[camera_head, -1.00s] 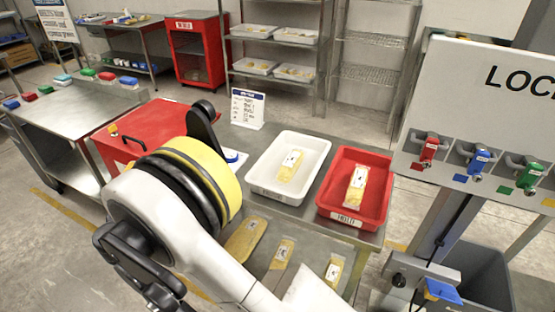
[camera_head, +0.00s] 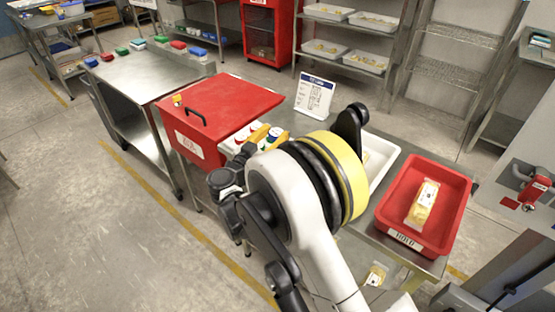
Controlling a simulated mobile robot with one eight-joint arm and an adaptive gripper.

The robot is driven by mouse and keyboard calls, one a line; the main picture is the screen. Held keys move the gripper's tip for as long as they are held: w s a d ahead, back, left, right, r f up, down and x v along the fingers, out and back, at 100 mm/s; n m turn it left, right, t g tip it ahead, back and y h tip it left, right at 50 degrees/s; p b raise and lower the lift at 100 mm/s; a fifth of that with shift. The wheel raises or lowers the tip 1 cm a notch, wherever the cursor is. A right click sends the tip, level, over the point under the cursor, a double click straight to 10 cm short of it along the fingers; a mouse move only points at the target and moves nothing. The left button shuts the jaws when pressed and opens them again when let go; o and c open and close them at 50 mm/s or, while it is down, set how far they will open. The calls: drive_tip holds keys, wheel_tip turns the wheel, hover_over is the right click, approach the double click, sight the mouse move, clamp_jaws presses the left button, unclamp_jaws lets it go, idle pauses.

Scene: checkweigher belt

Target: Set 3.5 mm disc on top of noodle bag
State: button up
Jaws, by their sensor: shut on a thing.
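Yellow noodle bags with white labels show in the head view. One noodle bag (camera_head: 422,206) lies flat in the red tray (camera_head: 387,214); I see no disc on it. Another noodle bag (camera_head: 377,274) lies at the table's front, partly covered by my arm. The white tray (camera_head: 388,163) is mostly hidden behind my arm, with only a sliver of yellow showing inside. My arm's white link and its yellow and black rings fill the middle of the view. I cannot make out my gripper's fingertips, and the 3.5 mm disc is not visible.
A red lidded box (camera_head: 217,107) stands left of my arm. Small containers with coloured caps (camera_head: 250,135) sit beside it. A printed sign (camera_head: 314,96) stands behind. A grey panel with a red lock (camera_head: 535,188) borders the right. Floor is open at the left.

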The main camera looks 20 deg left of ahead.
wheel_tip(320, 180, down, 9)
drive_tip(key=b, duration=0.4)
drive_tip(key=shift+f, duration=0.15)
drive_tip(key=o, duration=1.1)
